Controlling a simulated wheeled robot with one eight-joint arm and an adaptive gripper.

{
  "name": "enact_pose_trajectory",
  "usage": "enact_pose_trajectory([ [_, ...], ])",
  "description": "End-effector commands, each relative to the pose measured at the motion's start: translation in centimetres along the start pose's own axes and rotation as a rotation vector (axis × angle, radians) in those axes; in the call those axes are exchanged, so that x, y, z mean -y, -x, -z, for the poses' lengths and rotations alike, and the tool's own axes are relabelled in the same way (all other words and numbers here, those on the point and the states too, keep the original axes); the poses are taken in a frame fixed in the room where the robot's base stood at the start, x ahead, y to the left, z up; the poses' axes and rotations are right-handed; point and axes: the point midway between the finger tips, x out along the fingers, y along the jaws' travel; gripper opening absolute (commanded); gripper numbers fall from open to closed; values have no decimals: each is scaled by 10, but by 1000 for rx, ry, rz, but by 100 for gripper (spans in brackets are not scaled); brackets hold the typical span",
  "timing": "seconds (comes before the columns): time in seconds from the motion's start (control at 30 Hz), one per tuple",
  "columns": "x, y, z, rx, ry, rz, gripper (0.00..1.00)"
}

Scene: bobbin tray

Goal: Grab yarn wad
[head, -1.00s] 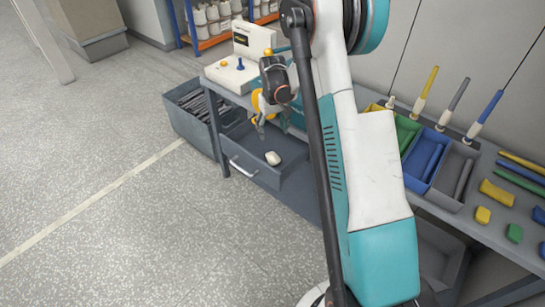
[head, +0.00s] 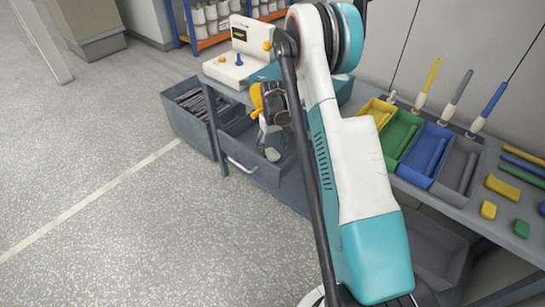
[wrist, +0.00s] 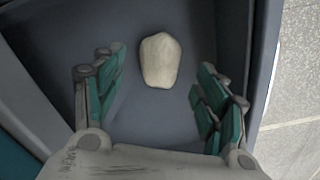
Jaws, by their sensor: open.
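The yarn wad (wrist: 160,60) is a cream, rounded lump lying on the floor of the open grey drawer (wrist: 232,60). In the head view the wad (head: 272,155) shows just below my gripper (head: 267,138), partly hidden by it. In the wrist view my gripper (wrist: 156,80) is open, with its teal-padded fingers on either side of the near end of the wad. Gaps show between the wad and both fingers, and nothing is held.
The drawer front with its handle (head: 241,164) is pulled out under the workbench. A grey bin (head: 187,120) of dark strips stands left of it. Coloured trays (head: 400,135) and bobbins are on the bench at right. The floor at left is clear.

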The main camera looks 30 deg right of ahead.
Motion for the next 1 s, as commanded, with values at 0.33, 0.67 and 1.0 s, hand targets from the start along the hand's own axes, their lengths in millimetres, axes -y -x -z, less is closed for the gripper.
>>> enact_pose_trajectory([
  [0.33,0,-39,0,0,0,-1,66],
  [0.67,0,-37,0,0,0,-1,35],
  [1.0,0,-37,0,0,0,-1,33],
])
